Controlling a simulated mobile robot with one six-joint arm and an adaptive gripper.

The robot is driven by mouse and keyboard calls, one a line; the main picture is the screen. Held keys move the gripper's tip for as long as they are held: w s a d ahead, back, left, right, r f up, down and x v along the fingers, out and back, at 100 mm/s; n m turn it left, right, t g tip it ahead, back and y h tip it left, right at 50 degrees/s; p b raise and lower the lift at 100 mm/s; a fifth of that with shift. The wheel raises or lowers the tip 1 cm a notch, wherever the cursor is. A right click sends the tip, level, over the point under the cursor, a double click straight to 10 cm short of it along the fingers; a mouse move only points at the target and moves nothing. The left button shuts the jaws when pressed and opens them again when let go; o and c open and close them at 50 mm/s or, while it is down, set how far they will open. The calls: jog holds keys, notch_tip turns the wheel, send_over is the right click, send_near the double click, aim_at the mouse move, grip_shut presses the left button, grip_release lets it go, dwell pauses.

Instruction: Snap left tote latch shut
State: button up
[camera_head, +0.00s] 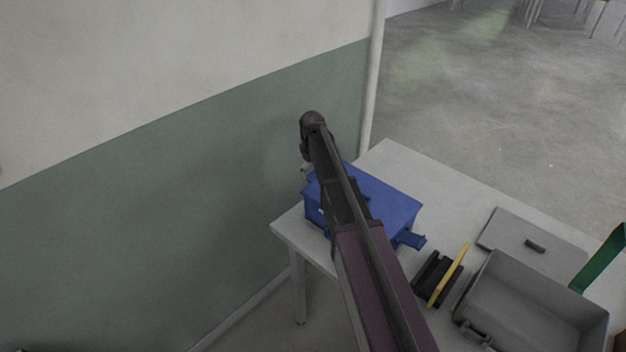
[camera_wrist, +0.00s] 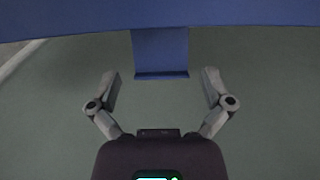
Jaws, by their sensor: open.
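The blue tote (camera_head: 388,200) stands on the table by the wall, partly hidden behind my arm in the head view. In the wrist view its blue body (camera_wrist: 70,18) spans the top. A blue latch flap (camera_wrist: 160,52) sticks out from it and ends in a darker lip. My gripper (camera_wrist: 161,75) is open, one finger on each side of the lip, with gaps on both sides and nothing held. In the head view my arm reaches over the tote to its left end, and the gripper is mostly hidden. Another blue latch (camera_head: 411,240) sticks out at the tote's right end.
The green-and-white wall (camera_head: 200,180) is close to the tote's left end. On the white table (camera_head: 395,160) are a black holder with a yellow piece (camera_head: 447,275), an open grey bin (camera_head: 535,300) and a grey lid (camera_head: 530,240). A green piece (camera_head: 600,262) stands at the right.

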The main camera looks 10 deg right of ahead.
jog(key=shift+f+b, duration=0.6)
jog(key=shift+f, duration=0.25)
jog(key=c, duration=1.1)
jog(key=shift+d, duration=0.2)
jog(key=shift+a, duration=0.15)
